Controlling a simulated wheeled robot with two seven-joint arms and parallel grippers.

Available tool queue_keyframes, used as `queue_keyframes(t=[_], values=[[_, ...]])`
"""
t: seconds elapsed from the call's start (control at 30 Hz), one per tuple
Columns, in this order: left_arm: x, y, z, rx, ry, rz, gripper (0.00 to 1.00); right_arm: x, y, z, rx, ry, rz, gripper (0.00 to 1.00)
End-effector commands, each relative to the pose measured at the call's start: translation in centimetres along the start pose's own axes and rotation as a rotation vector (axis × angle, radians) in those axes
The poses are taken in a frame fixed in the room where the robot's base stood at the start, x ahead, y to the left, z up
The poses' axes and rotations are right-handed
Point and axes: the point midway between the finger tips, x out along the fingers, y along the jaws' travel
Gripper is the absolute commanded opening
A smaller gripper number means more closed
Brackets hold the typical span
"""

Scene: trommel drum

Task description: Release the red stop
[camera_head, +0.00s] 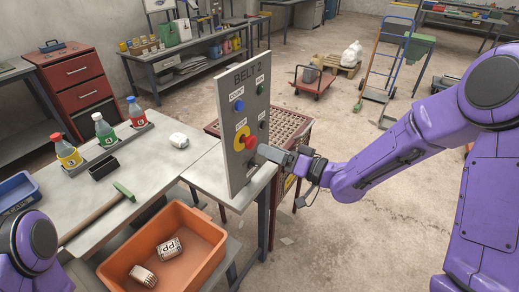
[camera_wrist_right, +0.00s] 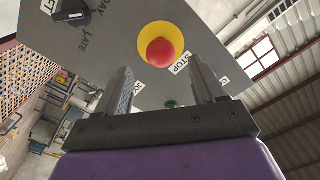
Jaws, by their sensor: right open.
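The red stop (camera_head: 251,142) is a mushroom button on a yellow disc (camera_head: 239,136) on the grey upright BELT 2 panel (camera_head: 240,92). In the right wrist view the red stop (camera_wrist_right: 161,52) shows just beyond and between my open fingers, with the word STOP beside it. My right gripper (camera_head: 265,150) reaches in from the right at the panel's face, close to the button; it also shows in the right wrist view (camera_wrist_right: 163,86), with nothing between its fingers. I cannot tell whether the fingers touch the button. My left gripper is out of view; only part of my left arm shows.
The panel also bears a blue button (camera_head: 239,105), green buttons and a black selector knob (camera_wrist_right: 70,10).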

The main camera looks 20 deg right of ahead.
Motion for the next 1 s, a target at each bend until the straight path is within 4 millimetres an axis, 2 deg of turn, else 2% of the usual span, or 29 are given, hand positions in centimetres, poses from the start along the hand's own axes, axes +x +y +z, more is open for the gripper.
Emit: queue_keyframes(t=[0.1, 0.3, 1.0], values=[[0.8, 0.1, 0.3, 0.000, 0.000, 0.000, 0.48, -2.8, 0.1, 0.1, 0.000, 0.004, -0.001, 0.69], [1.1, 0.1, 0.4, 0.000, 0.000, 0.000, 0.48, -5.4, 0.0, 0.0, 0.000, 0.002, -0.001, 0.69], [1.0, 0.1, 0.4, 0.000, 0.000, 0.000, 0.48, -5.7, 0.0, 0.0, 0.000, 0.000, 0.000, 0.69]])
